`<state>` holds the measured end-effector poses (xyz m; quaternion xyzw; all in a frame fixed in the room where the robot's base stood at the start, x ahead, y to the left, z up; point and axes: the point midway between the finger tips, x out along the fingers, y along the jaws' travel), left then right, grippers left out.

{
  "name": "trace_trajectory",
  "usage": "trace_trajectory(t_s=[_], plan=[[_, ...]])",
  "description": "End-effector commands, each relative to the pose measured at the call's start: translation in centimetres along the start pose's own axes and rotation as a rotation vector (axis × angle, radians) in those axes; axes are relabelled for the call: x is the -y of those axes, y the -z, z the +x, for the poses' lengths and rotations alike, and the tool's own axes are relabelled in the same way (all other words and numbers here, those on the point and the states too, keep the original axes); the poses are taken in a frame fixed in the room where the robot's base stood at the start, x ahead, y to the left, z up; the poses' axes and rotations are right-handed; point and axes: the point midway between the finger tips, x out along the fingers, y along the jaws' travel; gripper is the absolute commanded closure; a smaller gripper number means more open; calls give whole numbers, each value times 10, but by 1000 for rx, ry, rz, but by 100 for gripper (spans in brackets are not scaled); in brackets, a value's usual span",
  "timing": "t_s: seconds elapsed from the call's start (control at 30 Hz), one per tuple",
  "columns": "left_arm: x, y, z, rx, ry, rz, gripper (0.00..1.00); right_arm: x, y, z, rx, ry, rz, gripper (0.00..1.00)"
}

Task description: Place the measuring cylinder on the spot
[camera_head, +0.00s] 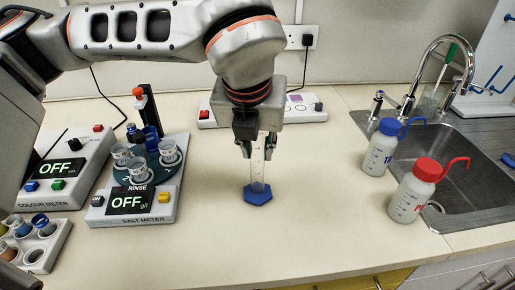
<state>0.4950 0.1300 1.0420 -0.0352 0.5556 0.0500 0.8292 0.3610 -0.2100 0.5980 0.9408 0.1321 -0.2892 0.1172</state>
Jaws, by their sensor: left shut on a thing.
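The measuring cylinder (258,176) is a clear, upright tube with marks on it and a blue six-sided base (258,195). It is at the middle of the bench. My left gripper (257,148) comes down from above and is shut on the cylinder's upper part, which the fingers partly hide. The base is at or just above the bench top; I cannot tell whether it touches. I see no marked spot on the bench; the cylinder or gripper may cover it. My right gripper is not in view.
The salt meter (165,205), with a carousel of cups, and the colour meter (75,165) stand at left. A vial rack (50,240) is at lower left. Blue-capped (381,150) and red-capped (410,198) bottles stand by the sink (450,165). Bench (320,215) around the cylinder is clear.

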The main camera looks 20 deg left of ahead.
Motion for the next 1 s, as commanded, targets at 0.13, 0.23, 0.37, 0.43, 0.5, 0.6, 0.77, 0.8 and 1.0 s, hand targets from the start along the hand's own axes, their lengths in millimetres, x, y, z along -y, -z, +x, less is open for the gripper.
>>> trace_trajectory(t_s=[0.13, 0.23, 0.37, 0.43, 0.5, 0.6, 0.77, 0.8, 1.0], plan=[[0, 1, 4, 3, 2, -1, 100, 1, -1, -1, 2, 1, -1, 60], [0, 1, 4, 3, 2, -1, 100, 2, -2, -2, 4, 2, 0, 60], [0, 2, 6, 2, 1, -1, 100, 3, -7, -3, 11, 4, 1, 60], [0, 3, 7, 2, 1, -1, 74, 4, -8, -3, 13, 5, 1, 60], [0, 2, 6, 2, 1, -1, 62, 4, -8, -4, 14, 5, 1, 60], [0, 2, 6, 2, 1, -1, 62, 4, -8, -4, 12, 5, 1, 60], [0, 2, 6, 2, 1, -1, 62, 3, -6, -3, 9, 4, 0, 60], [0, 2, 6, 2, 1, -1, 62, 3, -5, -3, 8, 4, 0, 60], [1, 0, -10, 5, 2, 0, 62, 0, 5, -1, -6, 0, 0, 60]])
